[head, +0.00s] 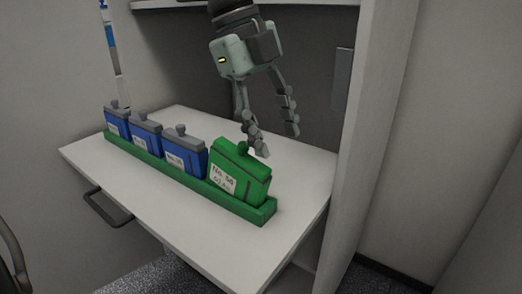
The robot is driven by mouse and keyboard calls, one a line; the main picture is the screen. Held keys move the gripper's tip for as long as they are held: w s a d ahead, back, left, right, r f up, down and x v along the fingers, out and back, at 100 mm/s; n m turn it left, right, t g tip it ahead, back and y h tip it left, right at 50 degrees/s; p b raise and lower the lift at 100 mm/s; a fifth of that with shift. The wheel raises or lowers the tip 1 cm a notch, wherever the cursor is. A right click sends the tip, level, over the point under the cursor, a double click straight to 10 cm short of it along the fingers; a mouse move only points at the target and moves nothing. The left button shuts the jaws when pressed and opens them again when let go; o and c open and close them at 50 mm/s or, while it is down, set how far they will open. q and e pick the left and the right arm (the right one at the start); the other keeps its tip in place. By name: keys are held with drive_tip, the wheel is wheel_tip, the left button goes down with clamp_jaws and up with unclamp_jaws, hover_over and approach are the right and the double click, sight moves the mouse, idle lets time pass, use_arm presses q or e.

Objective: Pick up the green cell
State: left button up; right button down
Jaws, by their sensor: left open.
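The green cell (238,172) stands upright in the right end of a green rack (165,170) on a white drawer-like shelf. It has a rounded knob on top and a white label on its front. My left gripper (280,145) hangs from above, just behind and to the right of the green cell's top. Its two fingers are apart, pointing down, with nothing visible between them. One finger appears close beside the cell's top; I cannot tell whether it touches. My right gripper is not in view.
Several blue cells (145,133) with grey tops stand in the same rack to the left. A cabinet side panel (375,120) rises at the right. A dark handle (108,208) is on the shelf's front edge. The white shelf surface (240,258) in front of the rack is bare.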

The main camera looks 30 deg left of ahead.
sight(237, 174)
use_arm(q)
drive_tip(key=shift+s+a+r+n+g+y, duration=0.1)
drive_tip(key=shift+s+a+n+g+y, duration=0.4)
drive_tip(key=shift+s+y, duration=0.3)
drive_tip(key=shift+w+a+f+n+y, duration=0.1)
drive_tip(key=shift+a+f+n+y, duration=0.2)
drive_tip(key=shift+a, duration=0.25)
drive_tip(key=shift+a+f+n+y, duration=0.1)
drive_tip(key=shift+a+f+y, duration=0.1)
drive_tip(key=shift+a+f, duration=0.25)
drive_tip(key=a, duration=0.1)
drive_tip(key=s+a+f+n, duration=0.1)
drive_tip(key=shift+s+a+y, duration=0.3)
drive_tip(key=shift+a, duration=0.1)
drive_tip(key=f, duration=0.7)
drive_tip(key=shift+w+a+f+p, duration=0.1)
drive_tip(key=shift+w+p, duration=0.15)
drive_tip(key=shift+p, duration=0.05)
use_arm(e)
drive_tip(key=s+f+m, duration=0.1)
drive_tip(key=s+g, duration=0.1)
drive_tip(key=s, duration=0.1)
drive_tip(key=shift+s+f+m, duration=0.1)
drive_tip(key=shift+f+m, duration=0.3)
use_arm(q)
clamp_jaws()
